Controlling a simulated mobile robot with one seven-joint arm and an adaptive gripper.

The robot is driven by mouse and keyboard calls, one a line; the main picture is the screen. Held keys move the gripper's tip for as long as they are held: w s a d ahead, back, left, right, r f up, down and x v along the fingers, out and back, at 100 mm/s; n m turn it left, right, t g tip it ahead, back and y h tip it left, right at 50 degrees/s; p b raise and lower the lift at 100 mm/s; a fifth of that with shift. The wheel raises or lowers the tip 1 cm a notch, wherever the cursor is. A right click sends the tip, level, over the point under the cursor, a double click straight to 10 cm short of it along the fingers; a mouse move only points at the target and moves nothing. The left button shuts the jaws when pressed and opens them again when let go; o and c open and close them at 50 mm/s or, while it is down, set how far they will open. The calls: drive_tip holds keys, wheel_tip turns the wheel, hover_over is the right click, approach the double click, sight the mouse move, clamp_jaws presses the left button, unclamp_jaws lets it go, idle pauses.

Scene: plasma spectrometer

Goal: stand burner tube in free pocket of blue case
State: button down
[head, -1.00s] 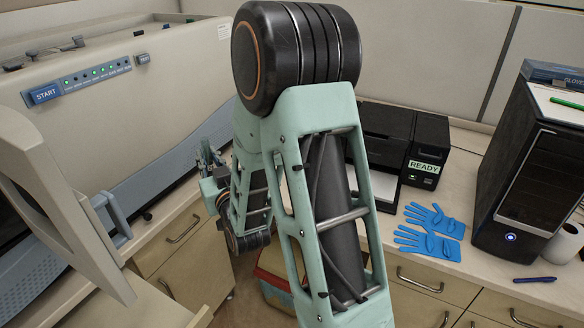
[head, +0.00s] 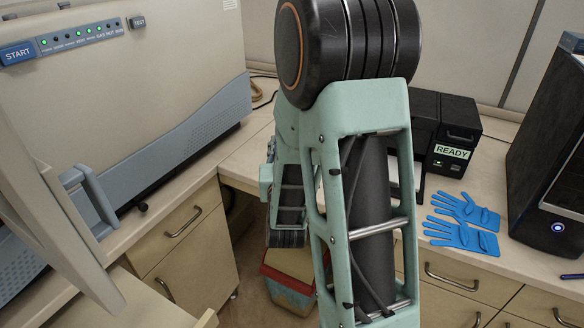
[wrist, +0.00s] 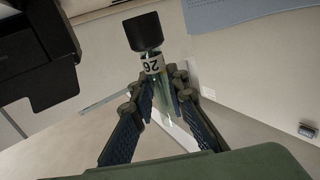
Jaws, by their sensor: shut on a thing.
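In the wrist view my gripper (wrist: 157,88) is shut on the burner tube (wrist: 153,64), a clear tube with a black end and a white label reading 26, seen upside down. The black end points to the top of the picture, and the clear part runs down between the fingers. In the head view my gripper and the tube are hidden behind my own arm. I cannot see the blue case in either current view.
A beige instrument (head: 130,90) with a START button stands at left. A black printer-like unit marked READY (head: 452,150), blue gloves (head: 465,222) and a black tower (head: 555,150) are on the right bench. A colored bin (head: 290,290) sits on the floor below.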

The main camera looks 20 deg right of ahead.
drive_tip(key=shift+w+d+f+b, duration=0.15)
drive_tip(key=shift+f+b, duration=0.05)
drive_tip(key=shift+b, duration=0.15)
drive_tip(key=shift+w+d+f+p, duration=0.4)
drive_tip(key=shift+w+d+f, duration=0.75)
drive_tip(key=shift+w+f, duration=0.6)
drive_tip(key=shift+w+d+f+p, duration=0.4)
drive_tip(key=shift+w+d+f, duration=0.85)
drive_tip(key=shift+f, duration=0.85)
drive_tip(key=shift+w+d+f+p, duration=0.4)
drive_tip(key=shift+w+d+f, duration=0.7)
drive_tip(key=shift+w+f, duration=0.7)
drive_tip(key=shift+s+f+b, duration=0.2)
drive_tip(key=shift+f+b, duration=0.1)
drive_tip(key=shift+f, duration=0.1)
drive_tip(key=c, duration=1.9)
unclamp_jaws()
drive_tip(key=shift+r, duration=0.1)
